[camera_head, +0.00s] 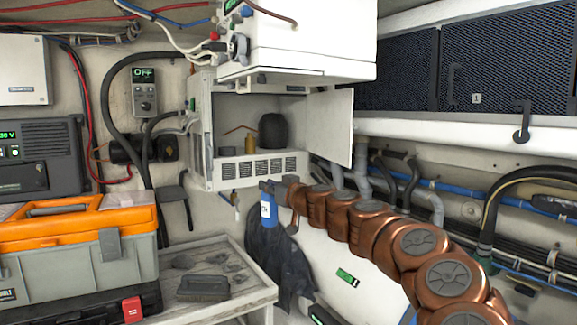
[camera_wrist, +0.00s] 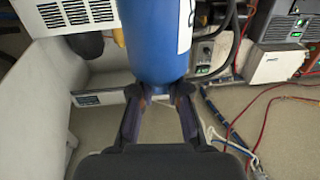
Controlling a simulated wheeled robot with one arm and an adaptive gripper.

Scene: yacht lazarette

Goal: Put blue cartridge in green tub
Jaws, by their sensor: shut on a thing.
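The blue cartridge (camera_head: 271,236) is a cylinder with a white label, hanging roughly upright from my gripper (camera_head: 268,187) in front of the back wall. It is in the air to the right of the wooden bench. In the wrist view the blue cartridge (camera_wrist: 152,45) extends up out of the picture, and my gripper's (camera_wrist: 158,95) two dark fingers are closed on its near end. I cannot make out a green tub in either view.
An open white cabinet (camera_head: 200,140) holds a dark round thing (camera_head: 272,131) and a small yellow item (camera_head: 249,145). The wooden bench (camera_head: 255,292) bears a brush (camera_head: 203,288) and an orange-grey toolbox (camera_head: 90,262). Dark cloth (camera_head: 270,265) hangs behind the cartridge.

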